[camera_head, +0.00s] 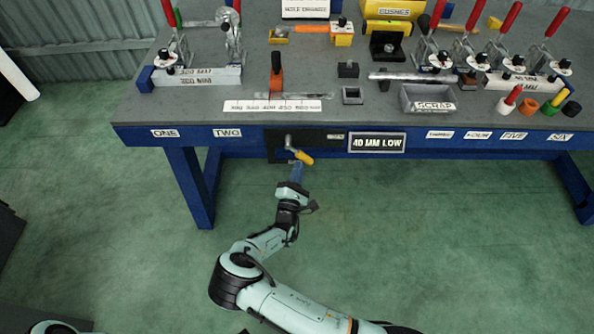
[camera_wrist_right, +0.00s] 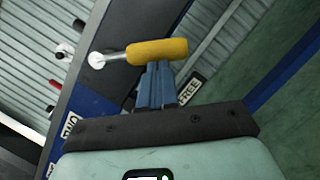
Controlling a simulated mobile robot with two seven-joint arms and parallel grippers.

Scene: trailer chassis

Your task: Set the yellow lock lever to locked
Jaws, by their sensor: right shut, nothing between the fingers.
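The yellow lock lever (camera_head: 303,157) is on a dark plate (camera_head: 318,138) on the bench's front edge. Its yellow grip hangs down and to the right from a silver pivot in the head view. In the right wrist view the yellow grip (camera_wrist_right: 160,51) lies across the top of the fingers, joined by a metal rod to a round pale pivot (camera_wrist_right: 96,60). My right gripper (camera_head: 298,167) is shut and empty, its blue fingertips (camera_wrist_right: 158,70) just below the grip. I cannot tell whether they touch it. My left gripper is not in view.
A FREE label (camera_wrist_right: 190,88) is beside the fingers in the wrist view. A 40 MM LOW sign (camera_head: 377,143) is right of the lever. The grey bench top (camera_head: 205,108) holds clamps, blocks and a scrap tray (camera_head: 428,99). The green floor (camera_head: 420,230) in front is clear.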

